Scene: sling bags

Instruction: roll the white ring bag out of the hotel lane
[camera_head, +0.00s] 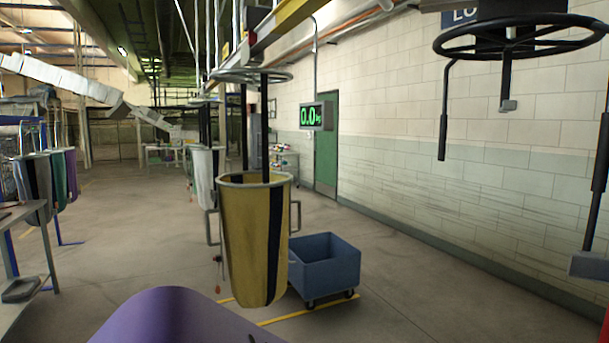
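A white bag with a dark stripe (203,172) hangs from the overhead rail, behind and left of a yellow bag. The yellow bag partly hides it. Another pale bag (33,180) hangs at the far left, beside a green and a purple one. I cannot tell which white bag is the ring bag. The yellow bag (243,240) with a black stripe hangs upright from a ring (251,76) in the middle foreground. Neither of my grippers is in view.
A blue wheeled bin (325,267) stands behind and right of the yellow bag. A black ring with empty hanging arms (518,38) is at upper right. A scale display (312,115) reads 0.0. A table (25,245) stands at left. The floor at right is clear.

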